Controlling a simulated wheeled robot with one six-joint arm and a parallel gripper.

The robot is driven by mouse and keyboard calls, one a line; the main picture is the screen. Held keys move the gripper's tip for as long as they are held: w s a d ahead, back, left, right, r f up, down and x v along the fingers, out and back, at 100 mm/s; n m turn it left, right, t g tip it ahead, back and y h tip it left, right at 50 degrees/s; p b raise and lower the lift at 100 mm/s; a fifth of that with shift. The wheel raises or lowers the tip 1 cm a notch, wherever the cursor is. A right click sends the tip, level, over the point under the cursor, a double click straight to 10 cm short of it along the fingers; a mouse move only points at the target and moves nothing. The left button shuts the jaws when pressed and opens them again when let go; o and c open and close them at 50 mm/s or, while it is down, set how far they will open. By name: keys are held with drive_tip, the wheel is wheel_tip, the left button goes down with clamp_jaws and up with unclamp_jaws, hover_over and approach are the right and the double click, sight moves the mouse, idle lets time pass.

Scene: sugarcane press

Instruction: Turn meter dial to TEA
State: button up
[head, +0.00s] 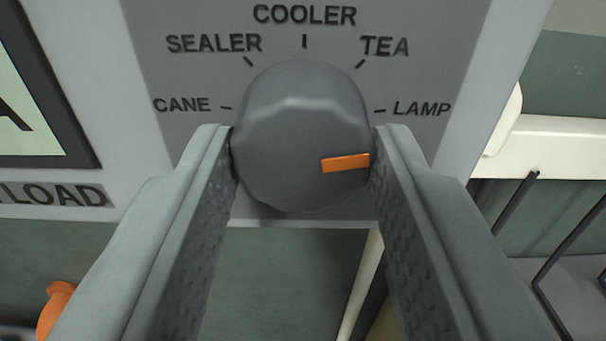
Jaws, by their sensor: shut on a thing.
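The meter dial (300,115) is a dark grey round knob on a grey panel (190,75). Its orange pointer mark (345,163) points to the right, nearest the LAMP label (421,109) and a little below that label's tick. The TEA label (385,47) is at the upper right of the dial, with its tick at the dial's edge. COOLER is at the top, SEALER at the upper left, CANE at the left. My gripper (302,160) is shut on the dial, one finger on each side of it. The dial's lower sides are partly hidden by the fingers.
A display (35,100) with a dark frame is at the left, above a label (55,195) reading "LOAD", cut off at its left. An orange object (57,308) is at the lower left. A white ledge (550,147) and dark thin bars (515,203) are at the right.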

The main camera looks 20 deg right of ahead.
drive_tip(key=n, duration=0.3)
drive_tip(key=shift+n, duration=0.4)
drive_tip(key=shift+d+n, duration=0.1)
drive_tip(key=shift+n, duration=1.7)
drive_tip(key=o, duration=1)
drive_tip(key=shift+s, duration=0.1)
drive_tip(key=v, duration=1.7)
drive_tip(key=shift+s+r, duration=0.1)
drive_tip(key=shift+s, duration=0.05)
